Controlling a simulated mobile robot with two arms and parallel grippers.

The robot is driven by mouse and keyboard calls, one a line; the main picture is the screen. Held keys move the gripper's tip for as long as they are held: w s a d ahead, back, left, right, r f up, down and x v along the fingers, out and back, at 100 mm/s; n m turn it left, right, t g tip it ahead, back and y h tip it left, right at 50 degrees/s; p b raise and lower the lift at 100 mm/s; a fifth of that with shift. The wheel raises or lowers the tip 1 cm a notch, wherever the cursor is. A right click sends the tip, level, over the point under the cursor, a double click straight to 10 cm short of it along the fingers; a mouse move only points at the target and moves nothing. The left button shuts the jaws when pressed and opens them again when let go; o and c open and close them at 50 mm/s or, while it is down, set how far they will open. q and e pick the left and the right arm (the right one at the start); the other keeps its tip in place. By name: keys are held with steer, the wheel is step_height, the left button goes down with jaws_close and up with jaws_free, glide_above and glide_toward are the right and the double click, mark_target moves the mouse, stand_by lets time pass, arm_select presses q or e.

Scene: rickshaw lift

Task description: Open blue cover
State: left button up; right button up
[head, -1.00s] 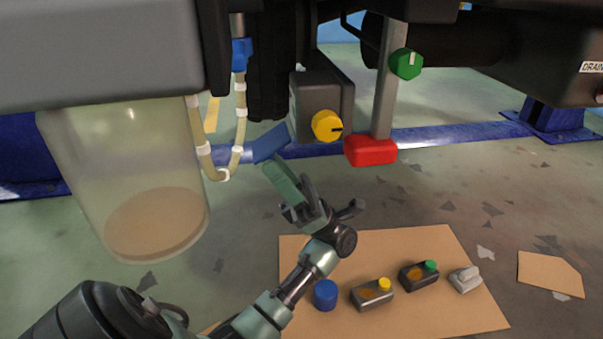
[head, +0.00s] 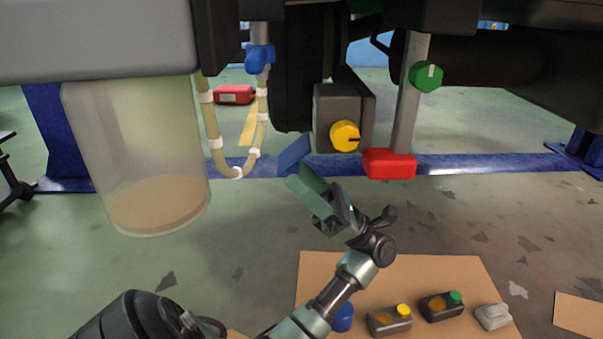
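A flat blue piece (head: 294,154) hangs at a slant beside the lower left of the grey box with the yellow knob. It is the nearest match to the blue cover; I cannot tell how it is hinged. My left gripper (head: 315,195) reaches up from below. Its pale green end lies just under the blue piece in the picture. I cannot tell whether they touch or whether the fingers are open. A blue valve (head: 260,58) sits higher up on the hose. My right gripper is not in view.
A clear tank (head: 150,120) hangs at left, with a looped hose (head: 237,172) beside it. The grey box (head: 350,100), a red block (head: 389,163) and a green knob (head: 426,76) are close right. Below, cardboard (head: 440,270) holds a blue cap (head: 343,317) and small containers.

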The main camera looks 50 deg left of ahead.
arm_select(q)
steer(key=shift+w, duration=0.1)
steer(key=p+v, duration=0.1)
steer(key=v, duration=0.6)
steer(key=shift+w+d+f+p, duration=0.15)
steer(key=shift+d+f+p, duration=0.05)
steer(key=shift+f+p, duration=0.15)
stand_by(0.4)
